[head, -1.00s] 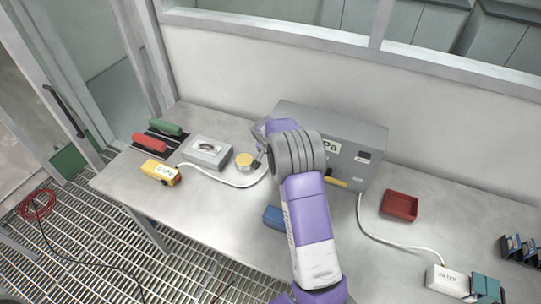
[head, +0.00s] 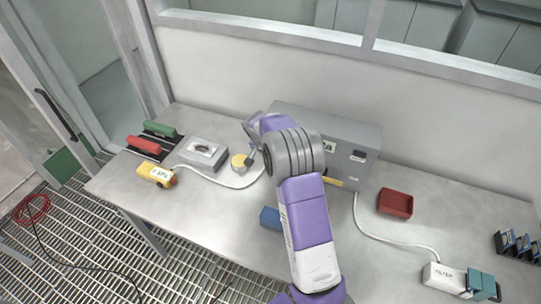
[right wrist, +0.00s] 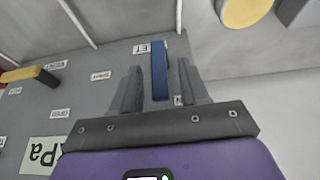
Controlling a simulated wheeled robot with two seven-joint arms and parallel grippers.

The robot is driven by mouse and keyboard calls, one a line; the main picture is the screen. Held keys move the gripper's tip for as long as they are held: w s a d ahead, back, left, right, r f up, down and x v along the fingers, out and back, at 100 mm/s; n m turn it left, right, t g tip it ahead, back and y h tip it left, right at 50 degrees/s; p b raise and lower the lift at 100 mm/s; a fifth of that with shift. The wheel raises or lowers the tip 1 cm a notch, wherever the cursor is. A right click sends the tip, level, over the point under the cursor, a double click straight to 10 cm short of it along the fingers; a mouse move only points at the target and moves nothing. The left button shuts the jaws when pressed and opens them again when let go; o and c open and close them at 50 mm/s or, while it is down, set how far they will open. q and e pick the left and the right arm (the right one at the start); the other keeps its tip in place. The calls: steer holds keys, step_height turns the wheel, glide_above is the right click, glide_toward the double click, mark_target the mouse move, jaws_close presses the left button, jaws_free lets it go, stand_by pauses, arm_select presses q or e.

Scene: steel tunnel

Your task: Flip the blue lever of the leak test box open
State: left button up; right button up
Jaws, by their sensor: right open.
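The grey leak test box (head: 360,140) stands at the back of the bench, partly hidden behind my right arm. Its blue lever (right wrist: 159,75) shows in the right wrist view as a straight bar standing out from the labelled panel. My right gripper (right wrist: 158,66) is open, with one finger on each side of the blue lever. I cannot tell whether either finger touches it. In the head view my right gripper (head: 251,152) is at the box's left end, mostly hidden by my wrist. A yellow lever (right wrist: 30,75) sits on the same panel, to the left. My left gripper is not in view.
A yellow round part (head: 240,162), a grey case (head: 203,152) and a yellow device (head: 156,175) lie left of the box. A blue block (head: 270,217) is beside my arm. A red tray (head: 395,203) and a white filter (head: 445,280) are right. White hoses cross the bench.

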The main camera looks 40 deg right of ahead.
steer(key=shift+v, duration=2.15)
